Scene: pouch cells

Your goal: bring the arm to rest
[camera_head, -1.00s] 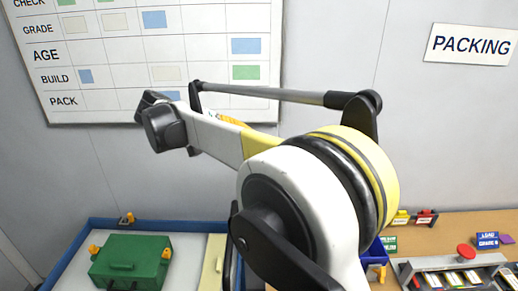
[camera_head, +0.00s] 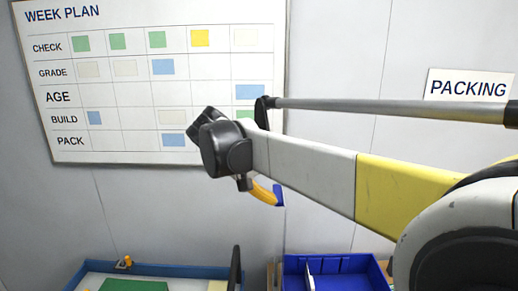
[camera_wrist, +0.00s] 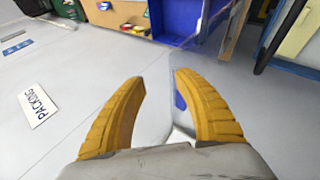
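My arm stretches across the head view from the right, raised in front of the wall. My gripper (camera_wrist: 158,78) has two ribbed yellow fingers, and in the wrist view their tips stand apart. It is open. In the head view a yellow finger (camera_head: 262,192) shows below the dark wrist. A small blue piece (camera_head: 279,196) shows beside that finger, and blue also shows by the right finger in the wrist view (camera_wrist: 180,101). A faint see-through sheet (camera_wrist: 158,95) shows between and beyond the fingers; I cannot tell whether the gripper touches it.
A blue bin (camera_head: 375,278) stands low in the middle of the head view. A blue-rimmed tray (camera_head: 75,272) with a green case (camera_head: 135,286) is at lower left. A week plan board (camera_head: 120,75) and a PACKING sign (camera_head: 469,86) hang on the wall.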

